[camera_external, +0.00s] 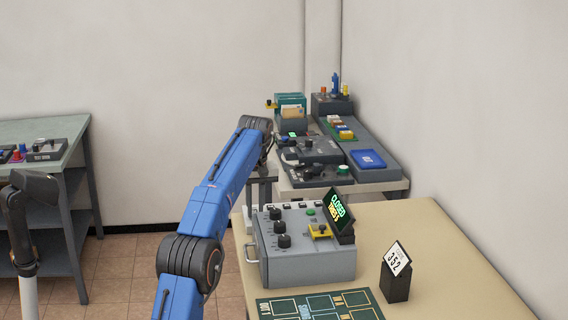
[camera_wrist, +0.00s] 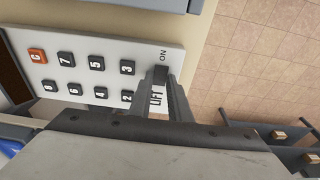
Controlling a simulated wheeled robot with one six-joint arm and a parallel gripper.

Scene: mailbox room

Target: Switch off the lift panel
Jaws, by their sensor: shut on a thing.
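The switch's base and exact position are partly hidden by the fingers. In the external view my arm reaches away over the bench, and I cannot clearly make out the fingers or the panel there.
In the external view a grey control box (camera_external: 310,260) with dark knobs and a CLOSED sign (camera_external: 341,212) stands on the tan table (camera_external: 440,240), close to my arm. A small 352 sign (camera_external: 397,270) stands at right. A farther bench holds trays and devices. Tiled floor lies left.

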